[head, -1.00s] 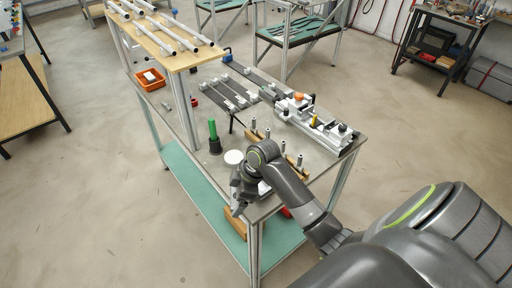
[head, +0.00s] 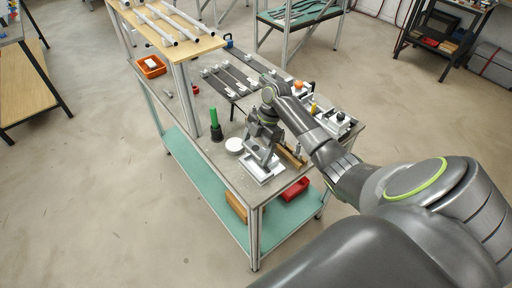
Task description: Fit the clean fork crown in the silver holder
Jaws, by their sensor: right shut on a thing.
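My right gripper (head: 259,157) points down over a white-rimmed tray (head: 267,177) at the table's near end. It is shut on a small part, apparently a fork crown. The fingers mostly hide this part, and I cannot tell whether it touches the tray or whether it is clean. The silver holder (head: 336,121), a metal jig with dark knobs and an orange knob (head: 298,85), stands at the table's right side. My right arm covers part of it. My left gripper is out of view.
A white round dish (head: 234,145) and a green-handled brush in a dark cup (head: 215,124) stand left of the gripper. An orange bin (head: 151,66) is farther back. A raised wooden shelf (head: 172,46) carries tubes. A red bin (head: 294,188) sits on the lower shelf.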

